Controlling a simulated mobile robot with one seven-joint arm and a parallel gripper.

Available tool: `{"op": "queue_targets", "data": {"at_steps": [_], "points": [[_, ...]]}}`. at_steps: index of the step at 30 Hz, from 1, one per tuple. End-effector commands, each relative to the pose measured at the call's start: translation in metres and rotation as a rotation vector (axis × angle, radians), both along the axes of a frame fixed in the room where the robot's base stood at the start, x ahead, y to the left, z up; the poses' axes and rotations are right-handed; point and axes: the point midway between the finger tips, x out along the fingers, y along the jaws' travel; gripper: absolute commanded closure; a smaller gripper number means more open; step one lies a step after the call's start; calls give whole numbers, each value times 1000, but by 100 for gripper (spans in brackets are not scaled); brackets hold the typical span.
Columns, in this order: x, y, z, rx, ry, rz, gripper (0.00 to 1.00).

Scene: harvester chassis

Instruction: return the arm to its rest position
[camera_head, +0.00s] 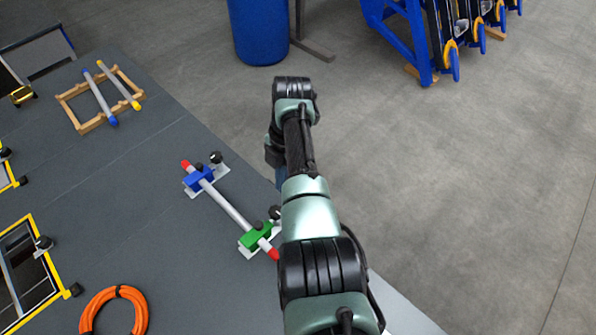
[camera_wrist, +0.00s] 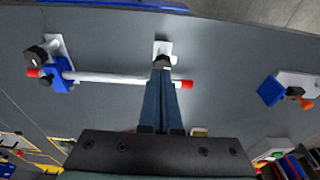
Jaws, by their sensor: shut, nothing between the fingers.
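My arm (camera_head: 310,215) reaches out from the bottom of the head view, over the table's right edge. My gripper is mostly hidden behind the arm there. In the wrist view my gripper (camera_wrist: 160,76) has its two blue-grey fingers together, with nothing between them. The fingers appear in front of a pale tube (camera_head: 232,208) with red ends, which also shows in the wrist view (camera_wrist: 115,78). The tube lies in a blue clamp (camera_head: 199,178) and a green clamp (camera_head: 256,236). I cannot tell how high the fingers are above the table.
The dark table (camera_head: 150,215) carries an orange cable coil (camera_head: 113,291), a yellow-edged frame (camera_head: 30,270) and a wooden rack (camera_head: 100,97) with two tubes. A blue barrel (camera_head: 258,30) and blue rack (camera_head: 412,35) stand beyond. The grey floor at right is clear.

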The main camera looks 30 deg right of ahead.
Motion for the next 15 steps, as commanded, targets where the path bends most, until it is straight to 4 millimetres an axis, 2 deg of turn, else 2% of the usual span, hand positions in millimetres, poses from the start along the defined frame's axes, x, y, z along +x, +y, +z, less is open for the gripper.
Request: {"op": "queue_targets", "data": {"at_steps": [3,6,15], "points": [[7,-18,0,-1,-1,-1,100],[10,-27,3,0,0,-1,100],[14,-39,10,1,0,1,100]]}}
